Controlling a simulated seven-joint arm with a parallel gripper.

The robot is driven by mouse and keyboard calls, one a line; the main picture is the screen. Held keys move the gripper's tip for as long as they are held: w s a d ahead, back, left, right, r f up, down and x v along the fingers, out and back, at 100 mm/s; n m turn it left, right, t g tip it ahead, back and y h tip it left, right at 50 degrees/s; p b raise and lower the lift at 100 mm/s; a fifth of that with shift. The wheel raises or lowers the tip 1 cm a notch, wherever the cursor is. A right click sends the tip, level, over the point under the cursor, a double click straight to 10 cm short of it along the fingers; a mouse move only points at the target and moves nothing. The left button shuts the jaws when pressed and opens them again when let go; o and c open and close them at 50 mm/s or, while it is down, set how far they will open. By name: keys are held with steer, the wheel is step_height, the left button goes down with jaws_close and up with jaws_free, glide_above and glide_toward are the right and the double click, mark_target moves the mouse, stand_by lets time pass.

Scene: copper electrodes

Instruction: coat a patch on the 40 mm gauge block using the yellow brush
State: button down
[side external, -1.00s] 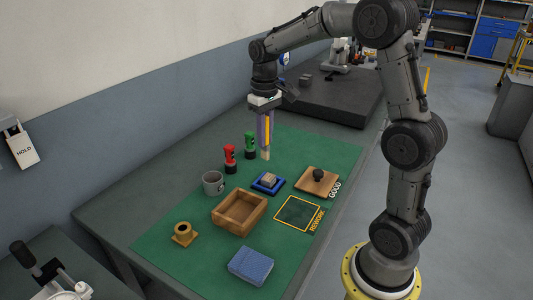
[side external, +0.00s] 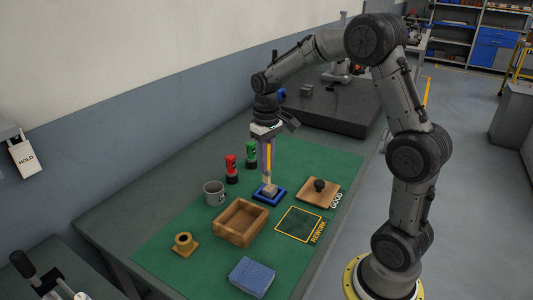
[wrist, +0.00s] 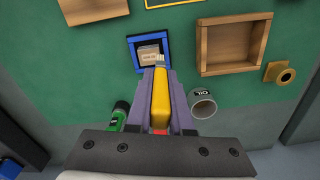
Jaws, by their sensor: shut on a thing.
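My gripper (side external: 266,157) is shut on the yellow brush (side external: 269,160), which points down from its fingers. In the wrist view the brush's yellow handle (wrist: 160,100) lies between the two purple fingers, with pale bristles (wrist: 160,59) past the tips. The gauge block (wrist: 148,53) is a small tan-grey block with printed marking, sitting in a blue-rimmed tray (wrist: 133,57). The bristles are at the block's edge in the wrist view and over it in the side view. I cannot tell whether they touch it. The gripper and brush partly hide the block and tray.
A red bottle (side external: 231,168) and a green bottle (side external: 251,152) stand behind left, near a grey mug (side external: 214,193). A wooden box (side external: 240,223) and blue sponge (side external: 251,277) lie nearer.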

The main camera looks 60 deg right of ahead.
mark_target(268, 169)
step_height(268, 169, down, 3)
steer(key=shift+r, duration=0.15)
steer(key=shift+d+f, duration=0.25)
steer(key=shift+d, duration=1.7)
steer(key=shift+a, duration=2)
steer(key=shift+r, duration=4.05)
